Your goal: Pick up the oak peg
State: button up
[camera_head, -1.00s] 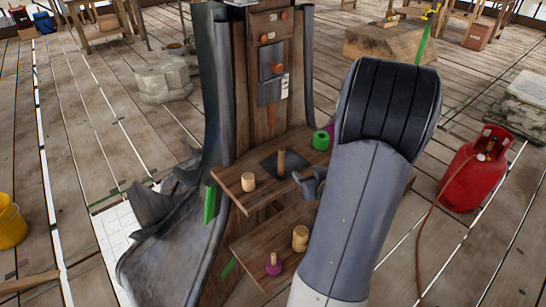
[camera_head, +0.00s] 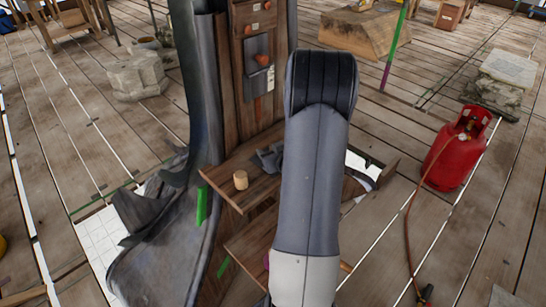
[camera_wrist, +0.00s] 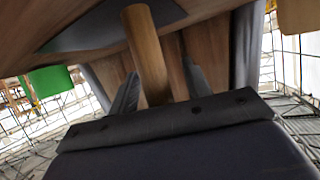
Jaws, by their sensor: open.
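A slim brown wooden peg, which looks like the oak peg (camera_wrist: 148,60), shows in the wrist view beside a dark plate (camera_wrist: 95,28). Its lower part in the picture lies between the two fingers of my gripper (camera_wrist: 162,72). The fingers are open, and the peg appears closer to the left one; I cannot tell whether it touches. A shorter, pale wooden cylinder (camera_head: 240,180) stands on that shelf, left of my gripper.
A wooden panel with orange-red fittings (camera_head: 258,60) rises behind the shelf. Dark draped sheeting (camera_head: 195,110) is at its left. A lower shelf (camera_head: 250,245) is partly covered by my arm. A red gas cylinder (camera_head: 458,148) stands on the plank floor at right.

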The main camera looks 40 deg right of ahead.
jog(key=shift+c, duration=0.6)
grip_shut()
